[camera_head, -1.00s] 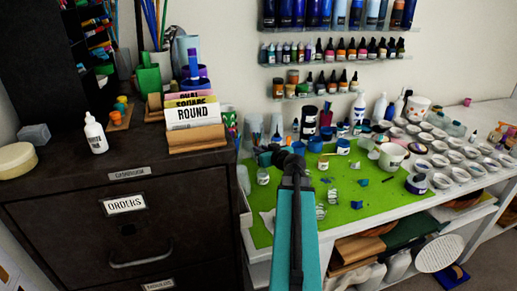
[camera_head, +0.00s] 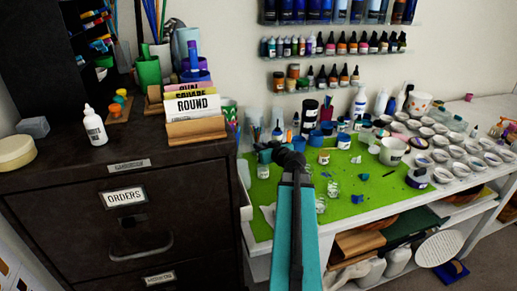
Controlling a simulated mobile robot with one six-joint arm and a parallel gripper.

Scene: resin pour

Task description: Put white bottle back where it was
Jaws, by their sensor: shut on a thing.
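A white bottle (camera_head: 95,127) with a narrow nozzle and a printed label stands upright on top of the dark cabinet (camera_head: 45,172), at the left, well away from my gripper. Other white bottles, (camera_head: 359,103) and (camera_head: 380,104), stand at the back of the white table. My gripper (camera_head: 264,156) is over the left part of the green mat (camera_head: 345,205), beyond my teal arm. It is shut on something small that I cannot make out. A small clear jar (camera_head: 263,172) with a white label shows just below it; whether they touch is unclear.
Jars and cups crowd the mat's back, with a white bucket (camera_head: 392,151) to the right. Many small white dishes (camera_head: 440,155) fill the table's right side. A card holder (camera_head: 198,131) stands on the cabinet. Wall shelves (camera_head: 335,50) hold bottles. The mat's front is partly clear.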

